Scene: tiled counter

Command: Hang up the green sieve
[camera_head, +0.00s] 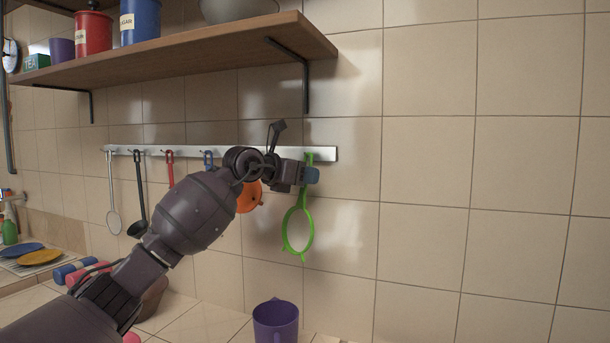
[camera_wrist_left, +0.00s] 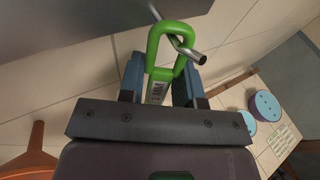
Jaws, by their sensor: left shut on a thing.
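The green sieve (camera_head: 298,230) hangs down in front of the tiled wall, its ring low and its handle up at the right end of the rack. My left gripper (camera_head: 312,174) is shut on the handle, just below the metal hook rack (camera_head: 325,153). In the left wrist view the blue fingers of the left gripper (camera_wrist_left: 162,78) stand on both sides of the green handle (camera_wrist_left: 153,50). A metal hook (camera_wrist_left: 188,48) appears to pass through the loop at the handle's end. My right gripper is not in view.
A ladle (camera_head: 139,200), a strainer (camera_head: 113,215), a red-handled utensil (camera_head: 169,165) and an orange utensil (camera_head: 250,197) hang left of the sieve. A wooden shelf (camera_head: 200,55) with a bracket (camera_head: 306,85) is above. A purple cup (camera_head: 275,322) stands below. The wall to the right is clear.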

